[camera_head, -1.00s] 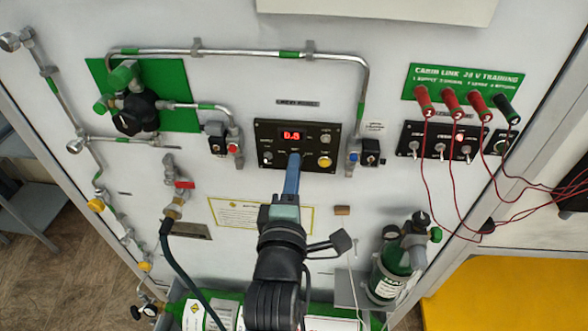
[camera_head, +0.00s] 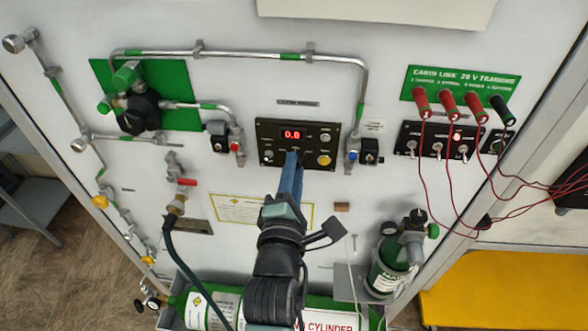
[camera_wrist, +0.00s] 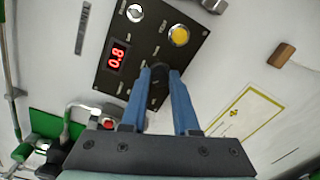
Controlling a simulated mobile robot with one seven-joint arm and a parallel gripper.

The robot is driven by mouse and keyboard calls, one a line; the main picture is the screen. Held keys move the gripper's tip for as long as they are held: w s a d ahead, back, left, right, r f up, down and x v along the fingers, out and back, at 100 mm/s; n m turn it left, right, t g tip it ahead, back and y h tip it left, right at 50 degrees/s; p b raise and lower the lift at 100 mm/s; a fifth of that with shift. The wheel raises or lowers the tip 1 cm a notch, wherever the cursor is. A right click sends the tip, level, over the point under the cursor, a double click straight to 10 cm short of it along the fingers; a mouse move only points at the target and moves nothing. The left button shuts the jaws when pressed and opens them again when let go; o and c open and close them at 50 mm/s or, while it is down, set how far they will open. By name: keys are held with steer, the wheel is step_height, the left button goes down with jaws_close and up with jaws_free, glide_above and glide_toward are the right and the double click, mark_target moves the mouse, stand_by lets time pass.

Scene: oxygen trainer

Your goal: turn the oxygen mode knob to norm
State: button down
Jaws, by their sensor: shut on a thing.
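The black control panel (camera_head: 270,132) is on the white wall board, with a red display (camera_head: 292,135) reading about 0.8. It shows again in the wrist view (camera_wrist: 115,85). My gripper (camera_wrist: 159,70) reaches up to the panel's lower middle. Its two blue fingers are shut on a small dark knob (camera_wrist: 158,77), taken to be the oxygen mode knob, one finger on each side. In the head view the fingertips (camera_head: 291,156) cover the knob. Its pointer and the labels around it are too small or hidden to read.
A yellow button (camera_head: 324,160) and a silver switch (camera_head: 326,137) are close to the right of my fingers. Small valve boxes (camera_head: 218,137) flank the panel. Red leads (camera_head: 453,150) hang at the right. A green cylinder (camera_head: 388,270) stands at the lower right.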

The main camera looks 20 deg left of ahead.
steer(key=c, duration=0.7)
jaws_free()
steer(key=shift+o, duration=0.2)
steer(key=b+v, duration=0.3)
steer(key=v, duration=1)
